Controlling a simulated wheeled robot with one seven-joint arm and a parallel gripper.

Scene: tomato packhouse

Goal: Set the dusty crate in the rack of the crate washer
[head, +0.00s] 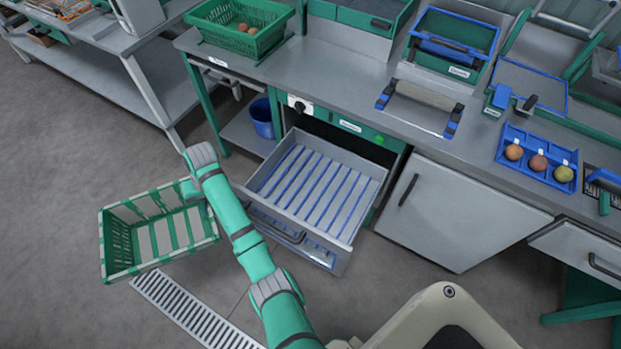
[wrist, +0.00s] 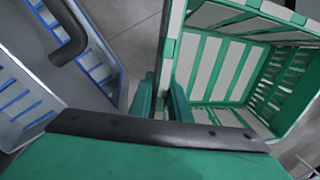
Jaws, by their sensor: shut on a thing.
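The dusty crate (head: 122,248) is green with broad pale grey patches and slatted walls. It hangs in the air at the left of the head view, open side up and a little tilted. My gripper (head: 194,190) is shut on its right-hand wall; the fingertips (wrist: 163,98) show on the rim of the crate (wrist: 292,80) in the wrist view. The rack (head: 318,185) of the crate washer (head: 365,130) is pulled out like a drawer, with blue-edged slats and nothing in it. The crate is left of the rack, apart from it. The rack also shows at left in the wrist view (wrist: 22,85).
A grey counter (head: 345,65) runs above the washer, with a green crate of tomatoes (head: 225,38) and a blue tray of tomatoes (head: 515,172). A blue bucket (head: 262,118) stands left of the rack. A floor drain (head: 185,305) lies in front; the floor at left is clear.

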